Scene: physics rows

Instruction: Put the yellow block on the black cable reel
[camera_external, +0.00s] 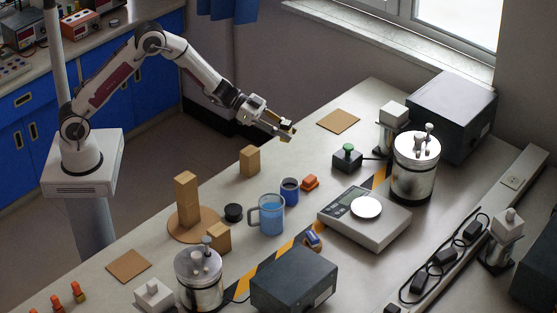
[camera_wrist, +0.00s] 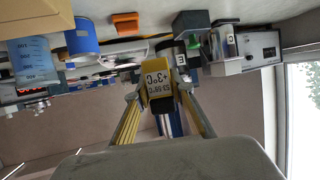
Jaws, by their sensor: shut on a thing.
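My gripper (camera_external: 285,132) is raised above the far left edge of the bench, shut on the yellow block (camera_external: 288,125). In the wrist view the yellow block (camera_wrist: 159,84), with dark printed characters, sits between the two fingertips of my gripper (camera_wrist: 162,98). The black cable reel (camera_external: 233,212) appears to be the small black spool standing on the bench, left of the blue measuring jug. My gripper is well apart from it, farther back and to the right. I cannot make out the reel in the wrist view.
A lone wooden block (camera_external: 250,161) stands farther back. A scale (camera_external: 364,217) and metal canister (camera_external: 414,168) are to the right.

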